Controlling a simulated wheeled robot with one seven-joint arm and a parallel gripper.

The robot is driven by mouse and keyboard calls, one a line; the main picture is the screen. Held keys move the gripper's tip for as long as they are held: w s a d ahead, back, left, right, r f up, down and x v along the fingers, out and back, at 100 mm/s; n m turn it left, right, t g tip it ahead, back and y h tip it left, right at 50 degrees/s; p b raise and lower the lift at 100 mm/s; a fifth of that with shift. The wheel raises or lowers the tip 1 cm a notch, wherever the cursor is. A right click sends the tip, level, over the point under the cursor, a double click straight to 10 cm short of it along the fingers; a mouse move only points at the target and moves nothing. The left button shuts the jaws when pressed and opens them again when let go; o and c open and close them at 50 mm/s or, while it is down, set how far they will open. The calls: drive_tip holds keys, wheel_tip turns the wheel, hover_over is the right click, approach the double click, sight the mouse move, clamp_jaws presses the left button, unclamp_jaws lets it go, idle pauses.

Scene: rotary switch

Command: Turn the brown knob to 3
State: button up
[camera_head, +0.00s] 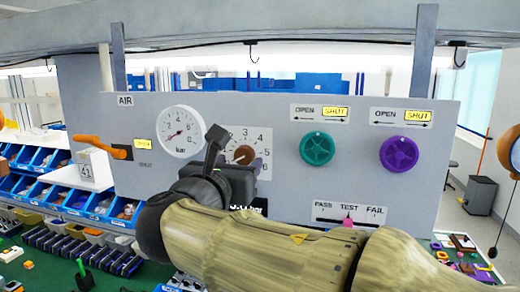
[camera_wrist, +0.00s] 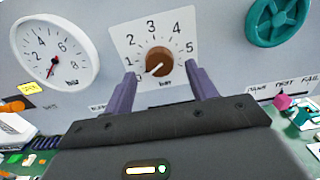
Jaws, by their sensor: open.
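The brown knob (camera_wrist: 158,61) sits on a white dial plate (camera_wrist: 178,19) with numbers around it. Its pale mark points to the lower left, below the 1; the 3 is at the top. In the head view the knob (camera_head: 243,155) is partly covered on its left by my gripper (camera_head: 228,152). In the wrist view my gripper (camera_wrist: 163,84) is open, with one purple-grey finger low on each side of the knob. The fingers appear apart from the knob, with nothing between them. The lower right of the dial is hidden by a finger.
A round gauge (camera_head: 182,131) is left of the dial. A teal handwheel (camera_head: 317,148) and a purple handwheel (camera_head: 399,154) are on the right of the grey panel (camera_head: 285,190). An orange lever (camera_head: 100,145) juts out at left. A PASS/TEST/FAIL selector (camera_head: 348,213) sits below.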

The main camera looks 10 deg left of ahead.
sight(242, 157)
drive_tip(key=shift+w+p, duration=0.3)
drive_tip(key=shift+w, duration=0.85)
drive_tip(key=shift+d, duration=0.1)
drive_tip(key=shift+c, duration=0.5)
drive_tip(key=c, duration=0.9)
